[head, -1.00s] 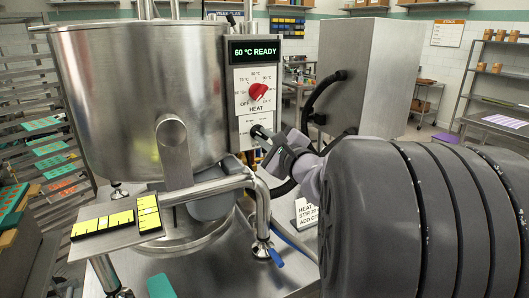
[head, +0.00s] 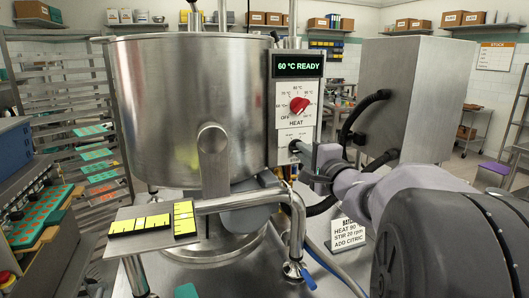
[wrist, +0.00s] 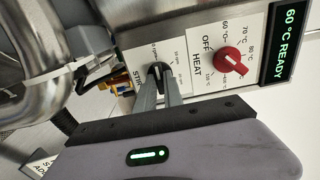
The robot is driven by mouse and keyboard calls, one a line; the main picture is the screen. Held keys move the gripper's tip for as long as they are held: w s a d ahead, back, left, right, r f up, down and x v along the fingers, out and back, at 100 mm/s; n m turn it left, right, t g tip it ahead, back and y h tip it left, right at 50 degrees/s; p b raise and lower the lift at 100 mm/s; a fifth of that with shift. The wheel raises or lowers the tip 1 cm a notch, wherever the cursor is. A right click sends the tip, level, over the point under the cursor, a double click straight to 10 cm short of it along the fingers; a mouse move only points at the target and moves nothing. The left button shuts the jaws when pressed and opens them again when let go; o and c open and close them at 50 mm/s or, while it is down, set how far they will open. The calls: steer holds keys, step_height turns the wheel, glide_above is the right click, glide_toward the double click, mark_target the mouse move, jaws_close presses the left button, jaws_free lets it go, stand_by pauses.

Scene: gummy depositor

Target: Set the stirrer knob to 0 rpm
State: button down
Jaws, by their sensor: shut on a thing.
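The dark stirrer knob (wrist: 157,69) sits on the white STIR dial plate (wrist: 138,83), below the HEAT dial on the kettle's control panel. My gripper (wrist: 160,76) is shut on the knob, one finger on each side, in the wrist view. The fingers hide most of the knob, so its exact setting cannot be read. In the head view my gripper (head: 300,149) reaches the STIR plate (head: 294,135) from the right, and the knob is mostly covered.
The red HEAT knob (head: 299,104) is just above, under a display (head: 298,66) reading "60 °C READY". The steel kettle (head: 185,100) stands left. A grey cabinet (head: 410,95) with black hoses is close on the right. A placard (head: 349,234) stands below my arm.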

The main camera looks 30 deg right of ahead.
stand_by(0.5)
steer(key=c, duration=1.5)
jaws_free()
steer(key=shift+o, duration=0.2)
steer(key=p+v, duration=0.2)
steer(key=v, duration=1.5)
steer(key=shift+s+a+p, duration=0.15)
steer(key=shift+p, duration=0.2)
